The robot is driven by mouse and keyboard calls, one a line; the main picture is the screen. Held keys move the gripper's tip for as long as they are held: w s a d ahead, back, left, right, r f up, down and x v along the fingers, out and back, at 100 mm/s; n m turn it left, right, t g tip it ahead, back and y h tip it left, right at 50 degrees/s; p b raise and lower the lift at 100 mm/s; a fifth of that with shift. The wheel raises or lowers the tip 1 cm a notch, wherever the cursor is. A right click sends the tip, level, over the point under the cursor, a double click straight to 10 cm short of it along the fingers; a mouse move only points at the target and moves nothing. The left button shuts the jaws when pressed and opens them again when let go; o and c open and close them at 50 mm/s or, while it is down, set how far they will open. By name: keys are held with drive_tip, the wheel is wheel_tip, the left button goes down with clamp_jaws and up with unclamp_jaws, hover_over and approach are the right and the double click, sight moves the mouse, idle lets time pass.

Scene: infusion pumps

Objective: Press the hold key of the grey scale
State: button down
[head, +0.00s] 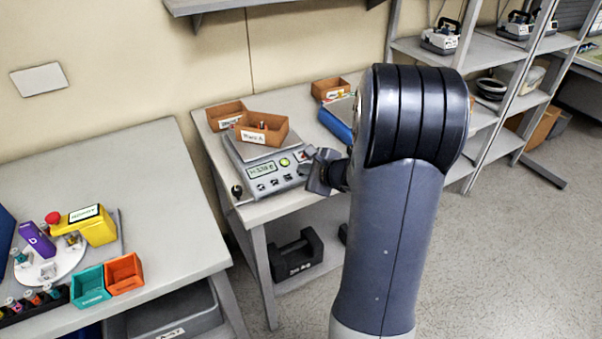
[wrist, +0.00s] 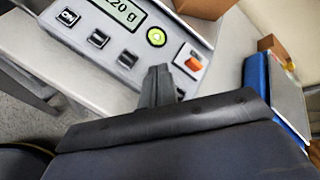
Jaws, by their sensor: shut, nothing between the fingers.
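The grey scale (head: 272,172) stands on the small table in the head view, with a lit display, a row of dark keys, a round green key and an orange-and-white switch on its front panel. In the wrist view the scale's panel (wrist: 112,50) fills the upper left, with the display reading "20 g" at its visible end. My gripper (wrist: 160,72) is shut and empty. Contact cannot be told. The gripper partly covers the panel's right end. The hold key's label is not readable.
An orange-brown bin (head: 262,129) sits on the scale's pan, with another bin (head: 228,115) behind it. A blue item (head: 337,120) lies right of the scale. A left table (head: 150,190) holds coloured boxes. A dark weight (head: 296,255) sits below the scale's table.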

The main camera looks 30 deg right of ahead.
drive_tip(key=shift+r, duration=0.1)
idle(0.3)
drive_tip(key=shift+s+r+p, duration=0.2)
drive_tip(key=shift+r+p, duration=0.2)
drive_tip(key=shift+r, duration=0.15)
drive_tip(key=r+p, duration=0.1)
drive_tip(key=r, duration=0.1)
drive_tip(key=s+r+p, duration=0.1)
drive_tip(key=r+p, duration=0.1)
drive_tip(key=r, duration=0.1)
drive_tip(key=shift+s, duration=0.15)
drive_tip(key=shift+f, duration=0.2)
idle(0.5)
drive_tip(key=shift+w+f+p, duration=0.2)
drive_tip(key=shift+f+p, duration=0.15)
drive_tip(key=shift+p, duration=0.7)
